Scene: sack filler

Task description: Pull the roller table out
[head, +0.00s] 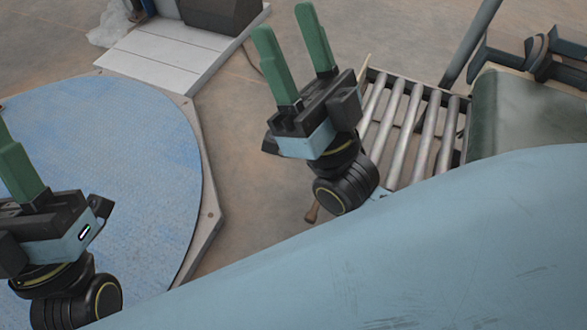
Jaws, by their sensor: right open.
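The roller table (394,130) is right of centre, a dark frame with several pale metal rollers. Its near end is hidden behind my light blue body, and part of its left side is behind my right gripper (284,22). The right gripper is open and empty, its two green fingers apart and pointing up in the picture, left of the rollers. Whether it touches the table frame cannot be told. My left gripper (15,160) is at the left edge over the blue disc, partly cut off, with one green finger clearly showing.
A large round blue platform (120,160) with a pale rim fills the left. A white slatted platform (150,58) bears a dark box (222,14). A dark green object (520,112) and metal brackets (545,50) stand right of the rollers. Brown floor (235,140) lies clear between.

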